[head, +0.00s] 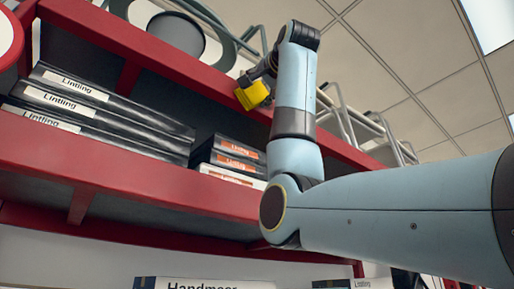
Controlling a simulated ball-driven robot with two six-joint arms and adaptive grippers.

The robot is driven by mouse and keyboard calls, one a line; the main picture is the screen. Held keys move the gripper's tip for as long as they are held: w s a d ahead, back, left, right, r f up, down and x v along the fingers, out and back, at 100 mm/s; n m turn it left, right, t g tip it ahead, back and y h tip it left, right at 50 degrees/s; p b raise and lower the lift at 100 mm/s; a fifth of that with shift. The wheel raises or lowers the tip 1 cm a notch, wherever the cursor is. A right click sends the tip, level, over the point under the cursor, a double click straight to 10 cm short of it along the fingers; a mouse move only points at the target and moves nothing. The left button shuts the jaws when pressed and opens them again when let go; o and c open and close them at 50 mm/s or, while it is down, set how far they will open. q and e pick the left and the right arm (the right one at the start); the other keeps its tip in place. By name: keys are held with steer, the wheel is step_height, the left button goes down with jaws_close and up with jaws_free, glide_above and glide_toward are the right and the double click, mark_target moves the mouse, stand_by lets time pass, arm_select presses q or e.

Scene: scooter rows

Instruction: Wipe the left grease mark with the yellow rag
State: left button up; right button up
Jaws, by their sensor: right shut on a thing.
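The yellow rag (252,95) is a small folded yellow piece in front of the upper red shelf edge. My right gripper (249,82) is shut on it. The right arm comes in from the right and rises past the shelf front, partly covering it. I cannot make out contact between the rag and the shelf. I cannot make out any grease mark. My left gripper is not in view.
Red shelving (130,185) fills the left and centre. Flat black binders (105,115) and a shorter stack (228,158) lie on the middle shelf. A grey round container (175,33) stands on the upper shelf, with metal frames (345,118) at right.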

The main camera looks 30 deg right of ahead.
steer(key=shift+d, duration=5.2)
steer(key=shift+a+b, duration=0.75)
steer(key=shift+a, duration=4.85)
steer(key=shift+d, duration=0.1)
steer(key=shift+d, duration=0.1)
steer(key=shift+s+f, duration=0.1)
steer(key=shift+s, duration=0.15)
steer(key=shift+s+d+b, duration=0.15)
steer(key=shift+s+b, duration=1.15)
steer(key=shift+s, duration=1.4)
